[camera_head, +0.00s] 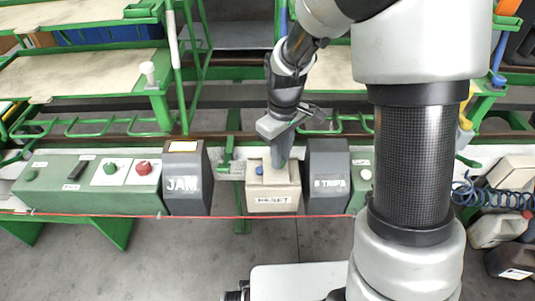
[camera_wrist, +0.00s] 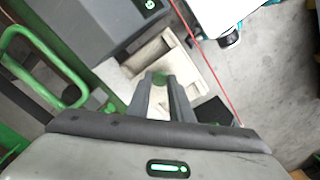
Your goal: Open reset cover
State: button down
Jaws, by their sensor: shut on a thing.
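The cream reset box (camera_head: 272,199), labelled RESET, sits on the front rail between two dark grey boxes. A small blue part (camera_head: 258,171) shows on its top left. My gripper (camera_head: 281,162) reaches down from behind to the box's top, right of the blue part. In the wrist view the cream box (camera_wrist: 152,58) lies just past the fingertips of my gripper (camera_wrist: 161,79), and a small green patch shows between them. The fingers are shut on a part at the cream cover; the exact grip is partly hidden by the fingers.
The grey JAM box (camera_head: 186,190) stands close on the left and the grey STRIPA box (camera_head: 329,183) close on the right. A green panel (camera_head: 85,185) with buttons is further left. A red cord (camera_head: 120,215) runs along the front. Green frames stand behind.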

jog(key=shift+d, duration=0.2)
jog(key=c, duration=1.6)
grip_release()
jog(key=shift+r, duration=0.1)
notch_tip(320, 180, up, 17)
jog(key=p, duration=0.3)
jog(key=shift+r+p, duration=0.1)
jog(key=shift+p, duration=0.3)
